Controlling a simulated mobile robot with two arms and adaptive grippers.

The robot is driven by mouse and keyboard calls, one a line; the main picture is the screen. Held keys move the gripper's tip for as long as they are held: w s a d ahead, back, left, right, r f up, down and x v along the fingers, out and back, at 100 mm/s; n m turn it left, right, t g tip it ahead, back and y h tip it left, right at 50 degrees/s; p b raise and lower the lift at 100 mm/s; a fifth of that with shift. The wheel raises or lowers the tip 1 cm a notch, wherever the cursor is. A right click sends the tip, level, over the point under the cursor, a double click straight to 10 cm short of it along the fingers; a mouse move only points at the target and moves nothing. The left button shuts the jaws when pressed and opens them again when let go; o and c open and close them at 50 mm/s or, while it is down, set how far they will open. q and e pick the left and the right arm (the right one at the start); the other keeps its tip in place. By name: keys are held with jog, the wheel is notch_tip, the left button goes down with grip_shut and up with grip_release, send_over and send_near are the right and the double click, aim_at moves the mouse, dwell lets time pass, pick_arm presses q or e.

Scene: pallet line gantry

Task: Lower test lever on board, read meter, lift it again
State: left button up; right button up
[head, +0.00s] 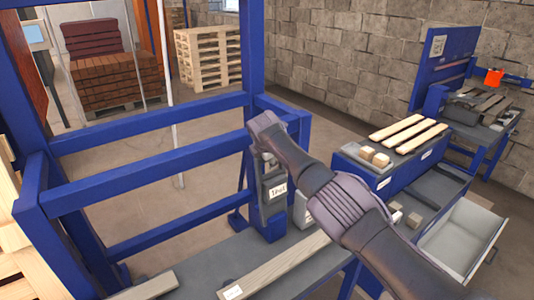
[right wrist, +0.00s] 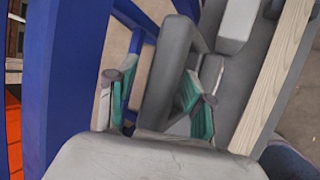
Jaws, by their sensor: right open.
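The test board (head: 278,210), a dark grey panel with a white label, stands on the blue post at the bench's back edge. My right arm reaches in from the lower right, and its gripper (head: 268,158) is at the top of this board. In the right wrist view my right gripper (right wrist: 160,88) is open, with a teal-padded finger on each side of a grey bar (right wrist: 172,55). I cannot tell whether the bar is the test lever or whether the fingers touch it. No meter reading is legible. My left gripper is out of view.
A blue gantry frame (head: 150,172) borders the left. A wooden plank (head: 275,265) lies on the grey bench. A blue unit (head: 400,180) carries wooden slats and blocks, with an open drawer (head: 460,240) below. Stacked pallets (head: 208,58) stand behind.

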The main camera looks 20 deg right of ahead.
jog(key=v, duration=1.1)
jog(key=shift+s+r, duration=0.15)
jog(key=shift+r, duration=0.25)
